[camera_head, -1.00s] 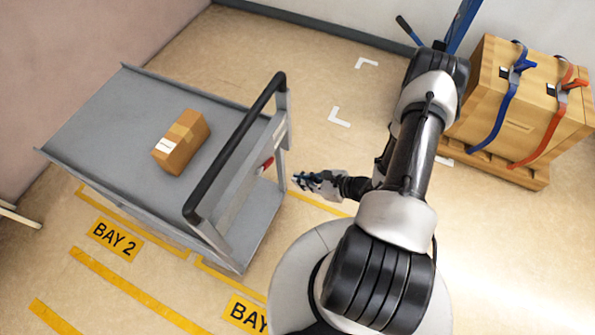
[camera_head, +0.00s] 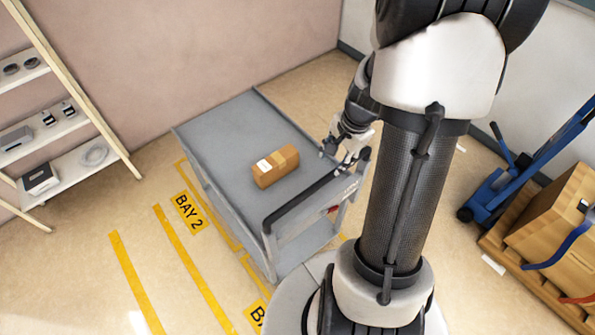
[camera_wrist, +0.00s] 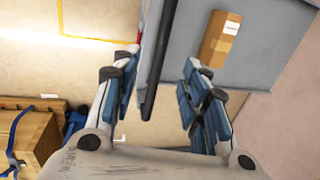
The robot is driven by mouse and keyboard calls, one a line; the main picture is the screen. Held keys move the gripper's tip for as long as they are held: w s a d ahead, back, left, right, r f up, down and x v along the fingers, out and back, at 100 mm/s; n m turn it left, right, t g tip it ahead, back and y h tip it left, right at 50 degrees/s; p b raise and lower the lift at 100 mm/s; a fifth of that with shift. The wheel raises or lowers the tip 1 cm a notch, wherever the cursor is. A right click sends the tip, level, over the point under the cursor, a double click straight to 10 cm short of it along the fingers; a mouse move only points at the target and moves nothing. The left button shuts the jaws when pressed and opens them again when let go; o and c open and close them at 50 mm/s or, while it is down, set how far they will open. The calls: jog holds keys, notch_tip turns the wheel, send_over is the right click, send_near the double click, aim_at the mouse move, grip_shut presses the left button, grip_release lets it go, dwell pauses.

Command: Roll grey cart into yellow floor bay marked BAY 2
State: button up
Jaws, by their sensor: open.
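The grey cart (camera_head: 222,130) stands upright in the middle of the head view, with a black push handle (camera_head: 305,197) along its near right end. The BAY 2 floor label (camera_head: 189,212) lies on the floor just left of the cart. A yellow line runs close along the cart's left side; the cart hides much of the floor under it. My gripper (camera_head: 345,143) is open at the handle's far end. In the wrist view, the handle (camera_wrist: 153,75) passes between the spread fingers of my gripper (camera_wrist: 160,85), with a gap on the right side.
A cardboard box (camera_head: 276,166) rests on the cart's deck. A shelf rack (camera_head: 60,110) stands at the left wall. More yellow floor lines (camera_head: 190,262) lie left of the cart.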

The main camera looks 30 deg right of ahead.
aim_at(323, 181)
jog(key=w+f+b, duration=0.1)
jog(key=f+b, duration=0.1)
jog(key=f, duration=0.3)
jog(key=w+f+b, duration=0.1)
jog(key=f+b, duration=0.1)
jog(key=f, duration=0.3)
jog(key=w+f+b, duration=0.1)
jog(key=f+b, duration=0.1)
jog(key=f, duration=0.4)
jog(key=shift+w+f, duration=0.1)
jog(key=shift+w, duration=0.3)
jog(key=shift+c, duration=0.5)
grip_shut()
